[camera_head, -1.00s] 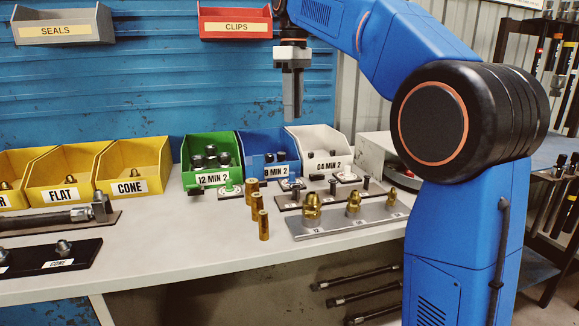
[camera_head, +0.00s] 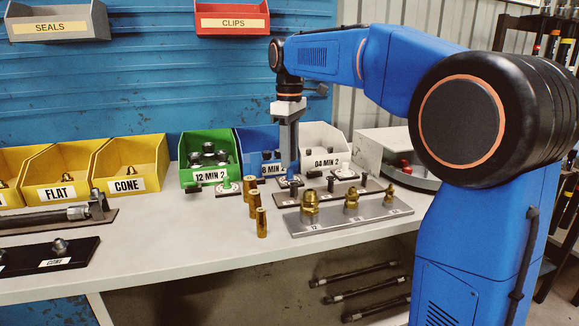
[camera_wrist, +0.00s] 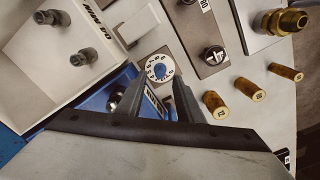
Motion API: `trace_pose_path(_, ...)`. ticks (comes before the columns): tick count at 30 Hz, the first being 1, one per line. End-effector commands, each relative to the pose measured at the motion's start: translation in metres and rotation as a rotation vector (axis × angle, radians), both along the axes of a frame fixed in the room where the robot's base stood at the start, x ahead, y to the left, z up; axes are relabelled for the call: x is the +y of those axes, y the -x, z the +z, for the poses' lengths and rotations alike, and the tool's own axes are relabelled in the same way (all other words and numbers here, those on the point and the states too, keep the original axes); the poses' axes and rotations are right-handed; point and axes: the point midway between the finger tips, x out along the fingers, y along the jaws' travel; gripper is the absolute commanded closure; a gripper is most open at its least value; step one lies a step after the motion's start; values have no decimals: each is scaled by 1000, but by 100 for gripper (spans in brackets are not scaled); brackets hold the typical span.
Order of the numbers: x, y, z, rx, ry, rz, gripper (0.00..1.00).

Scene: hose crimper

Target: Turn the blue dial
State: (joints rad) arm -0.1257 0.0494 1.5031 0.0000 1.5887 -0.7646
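The blue dial (camera_wrist: 160,69) shows in the wrist view as a white disc with dark marks around a blue centre. It lies just beyond and between the fingertips of my gripper (camera_wrist: 160,82). The two fingers are apart with nothing held between them. In the head view my gripper (camera_head: 289,172) points straight down in front of the blue bin (camera_head: 258,143), and its fingers mostly hide the dial there. I cannot tell whether the fingertips touch the dial.
A green-knobbed dial (camera_head: 228,185) stands left of my gripper, and a pale-knobbed dial (camera_head: 344,173) right. Brass sleeves (camera_head: 261,222) and a grey rack (camera_head: 345,217) of brass fittings stand in front. The green bin (camera_head: 208,160) and white bin (camera_head: 324,143) flank the blue one.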

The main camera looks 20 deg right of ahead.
Motion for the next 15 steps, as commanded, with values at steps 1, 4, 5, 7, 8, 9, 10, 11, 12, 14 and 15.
trace_pose_path(1, 0, 1, -8, 3, 0, 0, 67)
trace_pose_path(4, 0, 1, -20, 1, 0, 0, 67)
trace_pose_path(5, 0, 0, -24, 1, 0, 0, 67)
trace_pose_path(7, 0, 0, -30, 1, 0, 0, 67)
trace_pose_path(8, 0, 0, -32, 1, 0, 0, 67)
trace_pose_path(9, 0, 0, -34, 1, 0, 0, 67)
trace_pose_path(10, 0, 0, -35, 1, 0, 0, 67)
trace_pose_path(11, 0, 0, -36, 1, 0, 0, 67)
trace_pose_path(12, 0, 0, -37, 0, 0, 0, 67)
trace_pose_path(14, 0, 0, -37, 0, 0, 0, 67)
trace_pose_path(15, 0, 0, -38, 0, 0, 0, 67)
